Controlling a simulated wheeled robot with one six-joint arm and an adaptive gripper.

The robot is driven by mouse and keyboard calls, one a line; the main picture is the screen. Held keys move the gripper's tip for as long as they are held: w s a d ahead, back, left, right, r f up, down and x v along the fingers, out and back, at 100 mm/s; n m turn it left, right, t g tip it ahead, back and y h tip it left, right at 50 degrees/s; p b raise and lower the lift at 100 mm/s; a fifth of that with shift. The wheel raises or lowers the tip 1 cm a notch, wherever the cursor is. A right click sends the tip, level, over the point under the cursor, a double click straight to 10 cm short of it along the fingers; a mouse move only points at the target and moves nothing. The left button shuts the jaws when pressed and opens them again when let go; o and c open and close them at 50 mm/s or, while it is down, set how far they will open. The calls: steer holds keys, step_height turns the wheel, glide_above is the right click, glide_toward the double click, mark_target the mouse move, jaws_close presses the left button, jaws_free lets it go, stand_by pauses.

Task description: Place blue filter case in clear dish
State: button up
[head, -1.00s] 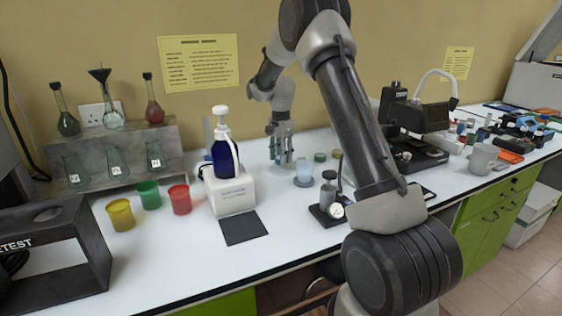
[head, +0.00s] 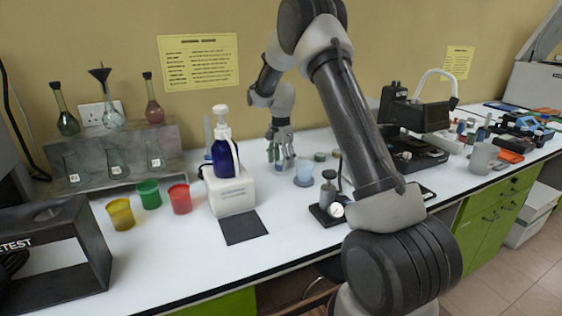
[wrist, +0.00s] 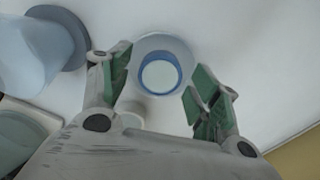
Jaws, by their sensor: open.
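The blue filter case (wrist: 160,75) shows in the wrist view as a round case with a blue rim and pale centre. It lies between my open fingers, with a gap on both sides. The clear dish (wrist: 162,42) shows as a larger pale disc around and behind the case. I cannot tell from this angle whether the case rests flat on its floor. My gripper (wrist: 163,90) is open and points down over them. In the head view my gripper (head: 281,152) is low over the back of the bench, and its fingers hide most of the case and dish.
A pale blue cup (head: 304,170) on a grey disc stands just right of my gripper. Small round lidded pots (head: 320,157) sit behind it. A blue bottle on a white block (head: 232,195) stands to the left.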

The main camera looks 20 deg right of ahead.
mark_target(281, 163)
step_height(281, 163, up, 12)
steer(key=s+a+r+n+t, duration=0.1)
steer(key=s+r+n, duration=0.3)
steer(key=s+r, duration=0.6)
steer(key=s+a+r+n+t, duration=0.1)
steer(key=s+r+n, duration=0.15)
steer(key=s, duration=0.75)
steer(key=s+r+n+t, duration=0.1)
steer(key=s+n, duration=0.3)
steer(key=s, duration=0.5)
steer(key=s+f+n+t, duration=0.1)
steer(key=s+f+n, duration=0.3)
steer(key=s, duration=0.8)
steer(key=shift+a+f, duration=0.3)
steer(key=shift+a, duration=0.1)
steer(key=shift+s, duration=0.1)
